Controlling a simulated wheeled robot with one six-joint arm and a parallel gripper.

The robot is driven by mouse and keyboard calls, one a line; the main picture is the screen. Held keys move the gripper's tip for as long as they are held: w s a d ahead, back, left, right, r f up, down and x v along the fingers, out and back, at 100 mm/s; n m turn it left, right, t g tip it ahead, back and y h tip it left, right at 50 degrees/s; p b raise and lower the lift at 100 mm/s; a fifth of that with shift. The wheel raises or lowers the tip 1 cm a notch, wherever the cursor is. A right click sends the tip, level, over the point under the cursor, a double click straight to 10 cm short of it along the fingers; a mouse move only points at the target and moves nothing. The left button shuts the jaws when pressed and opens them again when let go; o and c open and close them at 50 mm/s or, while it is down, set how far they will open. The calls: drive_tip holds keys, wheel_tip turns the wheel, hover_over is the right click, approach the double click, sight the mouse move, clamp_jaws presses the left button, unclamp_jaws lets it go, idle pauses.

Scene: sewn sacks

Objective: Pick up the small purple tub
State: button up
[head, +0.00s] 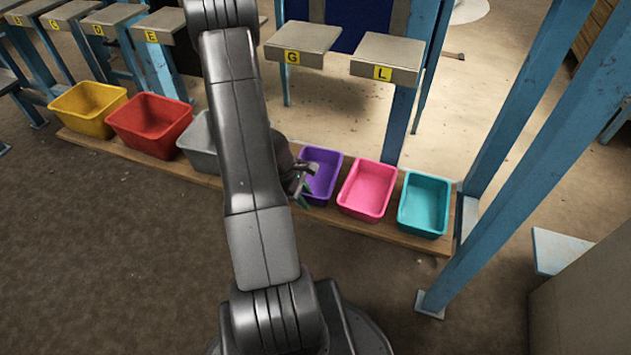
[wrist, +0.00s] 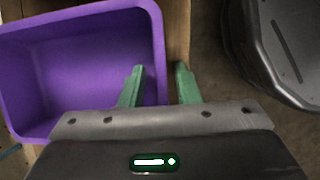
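The small purple tub (head: 322,172) stands upright on the low wooden board, between the grey and pink tubs. It looks empty. In the wrist view the purple tub (wrist: 80,70) fills the left side. My gripper (wrist: 158,70) has its two green fingers apart, one over the tub's inside and one outside, with the tub's right wall between them. Nothing shows the fingers pressing on the wall. In the head view my gripper (head: 302,185) is at the tub's left edge, partly hidden by my arm.
A wooden board (head: 395,228) carries a row of tubs: yellow (head: 88,108), red (head: 150,124), grey (head: 200,142), pink (head: 367,188) and teal (head: 424,203). Lettered platforms (head: 385,58) stand behind. A blue post (head: 540,150) rises at right. The floor in front is clear.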

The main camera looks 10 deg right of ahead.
drive_tip(key=shift+f, duration=0.15)
idle(0.5)
clamp_jaws()
